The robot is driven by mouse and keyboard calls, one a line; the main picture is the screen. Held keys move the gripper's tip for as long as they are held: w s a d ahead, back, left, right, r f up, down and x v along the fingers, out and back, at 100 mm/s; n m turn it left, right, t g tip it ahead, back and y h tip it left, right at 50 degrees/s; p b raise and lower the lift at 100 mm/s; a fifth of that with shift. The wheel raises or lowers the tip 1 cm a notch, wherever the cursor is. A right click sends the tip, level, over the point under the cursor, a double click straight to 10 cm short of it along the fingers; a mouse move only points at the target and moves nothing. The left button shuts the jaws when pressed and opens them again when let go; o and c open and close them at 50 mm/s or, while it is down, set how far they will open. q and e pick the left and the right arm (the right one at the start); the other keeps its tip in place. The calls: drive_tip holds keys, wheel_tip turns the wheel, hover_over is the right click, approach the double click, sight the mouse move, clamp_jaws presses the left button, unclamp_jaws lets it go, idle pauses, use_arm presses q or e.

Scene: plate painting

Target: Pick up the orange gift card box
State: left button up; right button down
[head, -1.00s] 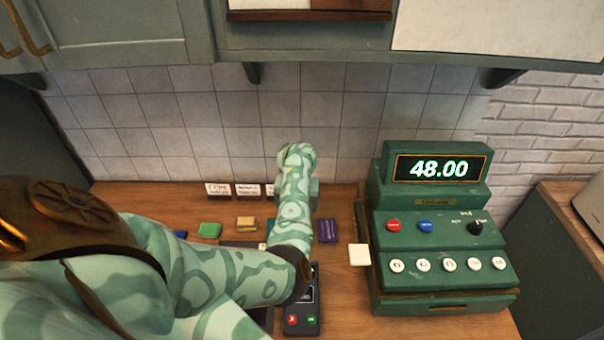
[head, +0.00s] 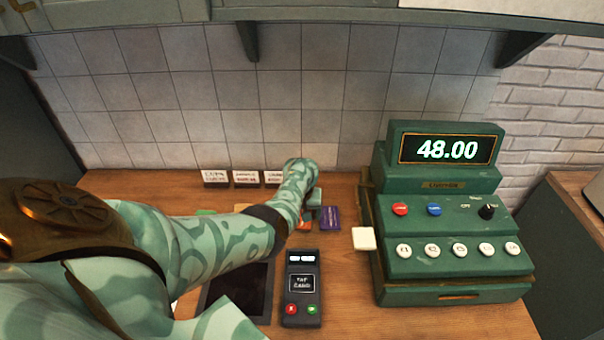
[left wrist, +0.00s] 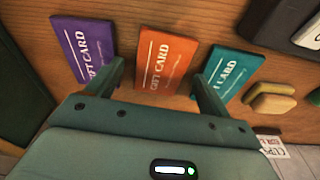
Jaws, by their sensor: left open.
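The orange gift card box (left wrist: 165,58) lies on the wooden counter and shows in the left wrist view between my left gripper's two fingers. A small orange part of it (head: 305,222) shows in the head view beside my arm, which hides the rest. My left gripper (left wrist: 158,72) is open, one finger on each side of the orange box; I cannot tell whether they touch it. A purple gift card box (left wrist: 82,45) lies on one side and a teal gift card box (left wrist: 232,70) on the other. My right gripper is not in view.
A green cash register (head: 450,225) reading 48.00 stands right. A card reader (head: 302,290) and a dark tablet (head: 235,292) lie near the front. Small white signs (head: 245,177) stand along the tiled wall. A yellowish block (left wrist: 270,103) lies beyond the teal box.

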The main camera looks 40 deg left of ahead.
use_arm(q)
drive_tip(key=shift+f, duration=0.6)
drive_tip(key=shift+a+r, duration=0.1)
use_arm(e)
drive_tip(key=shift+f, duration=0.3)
use_arm(q)
drive_tip(key=c, duration=1.1)
drive_tip(key=shift+o, duration=0.2)
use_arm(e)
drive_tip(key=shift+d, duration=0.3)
use_arm(q)
drive_tip(key=shift+r, duration=0.1)
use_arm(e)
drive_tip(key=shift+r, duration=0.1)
